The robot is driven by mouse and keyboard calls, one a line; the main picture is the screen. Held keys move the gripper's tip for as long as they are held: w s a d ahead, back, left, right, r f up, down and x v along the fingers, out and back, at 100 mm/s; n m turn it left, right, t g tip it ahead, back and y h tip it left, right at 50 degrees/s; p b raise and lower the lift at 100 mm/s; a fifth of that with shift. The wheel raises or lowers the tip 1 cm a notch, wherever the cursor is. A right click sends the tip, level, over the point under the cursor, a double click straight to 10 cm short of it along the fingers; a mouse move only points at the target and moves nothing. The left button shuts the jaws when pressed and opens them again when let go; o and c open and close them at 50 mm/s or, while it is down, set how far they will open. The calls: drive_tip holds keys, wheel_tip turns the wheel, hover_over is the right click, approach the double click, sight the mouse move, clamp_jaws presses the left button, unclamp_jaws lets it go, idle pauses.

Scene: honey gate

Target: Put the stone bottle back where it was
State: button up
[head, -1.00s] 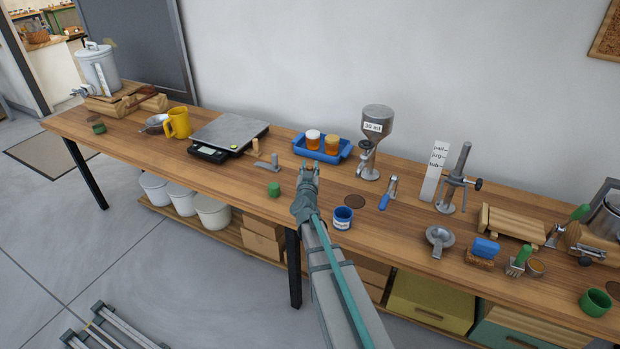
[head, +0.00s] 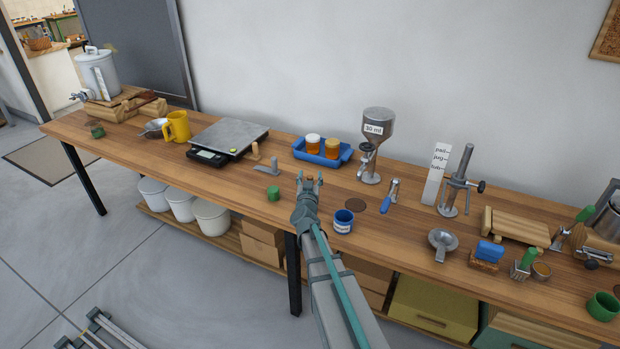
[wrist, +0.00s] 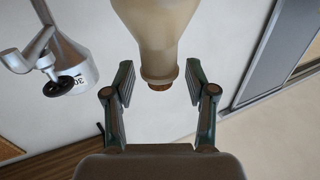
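The stone bottle (wrist: 158,30), pale beige with a brown cork (wrist: 159,86), shows in the wrist view, which is turned upside down. Its neck and cork line up between my two fingers, with a clear gap on each side. The bottle's lower part is cut off by the frame edge. My gripper (head: 309,180) is open over the middle of the bench in the head view. A small brown spot shows between its fingertips there, perhaps the cork. My gripper hides the rest of the bottle, so I cannot tell whether its base touches the bench.
Behind are a blue tray (head: 301,153) with jars and a metal dispenser (head: 379,122). A dark disc (head: 356,205) lies on the bench (head: 230,190).

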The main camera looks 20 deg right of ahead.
drive_tip(key=shift+r, duration=0.15)
drive_tip(key=b+v, duration=0.1)
drive_tip(key=v, duration=1.1)
drive_tip(key=s+a+f+n+g+y, duration=0.2)
drive_tip(key=s+a+f+g+y, duration=0.15)
drive_tip(key=a+f, duration=0.45)
drive_tip(key=s+a+f+n+g+y, duration=0.2)
drive_tip(key=s+a+f+y, duration=0.15)
drive_tip(key=f, duration=0.85)
drive_tip(key=s+a+f+n+g+y, duration=0.2)
drive_tip(key=s+a+f+y, duration=0.15)
drive_tip(key=a+f, duration=0.45)
drive_tip(key=s+f+g, duration=0.4)
drive_tip(key=s+f, duration=0.3)
drive_tip(key=s, duration=0.3)
drive_tip(key=s+f+g, duration=0.4)
drive_tip(key=s+f, duration=0.3)
drive_tip(key=s, duration=0.3)
drive_tip(key=s+d+f+g+h, duration=0.1)
drive_tip(key=s+g, duration=0.6)
drive_tip(key=s, duration=1.2)
drive_tip(key=shift+d+f+h, duration=0.2)
drive_tip(key=shift+d+h, duration=0.15)
drive_tip(key=shift+d, duration=0.1)
